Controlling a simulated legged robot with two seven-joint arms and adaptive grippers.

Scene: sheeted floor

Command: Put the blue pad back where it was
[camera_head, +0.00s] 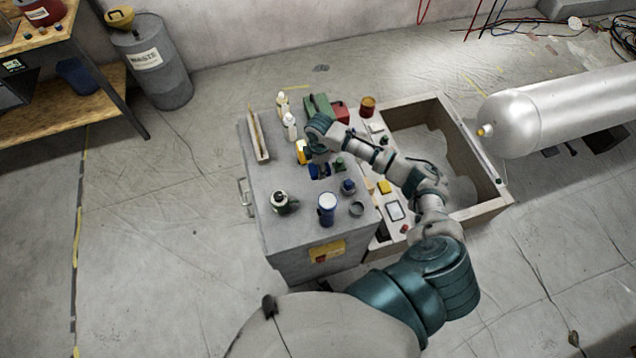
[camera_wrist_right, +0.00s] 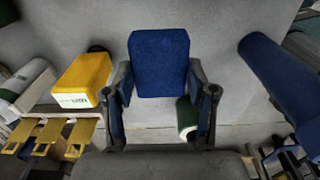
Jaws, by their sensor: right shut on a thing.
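The blue pad (camera_wrist_right: 160,62) is a padded blue block between the two fingers of my right gripper (camera_wrist_right: 160,98) in the right wrist view. The gripper is shut on it, with one finger along each side. In the head view my right gripper (camera_head: 321,168) is over the grey cabinet top, and the blue pad (camera_head: 314,172) shows only as a small patch beside it. I cannot tell whether the pad touches the top. My left gripper is not in view.
The grey cabinet (camera_head: 262,195) carries white bottles (camera_head: 290,126), a yellow block (camera_head: 303,151), a blue can (camera_head: 327,208) and a dark jar (camera_head: 281,201) close around the gripper. A wooden crate (camera_head: 487,185) stands to the right. Bare top shows at the cabinet's left.

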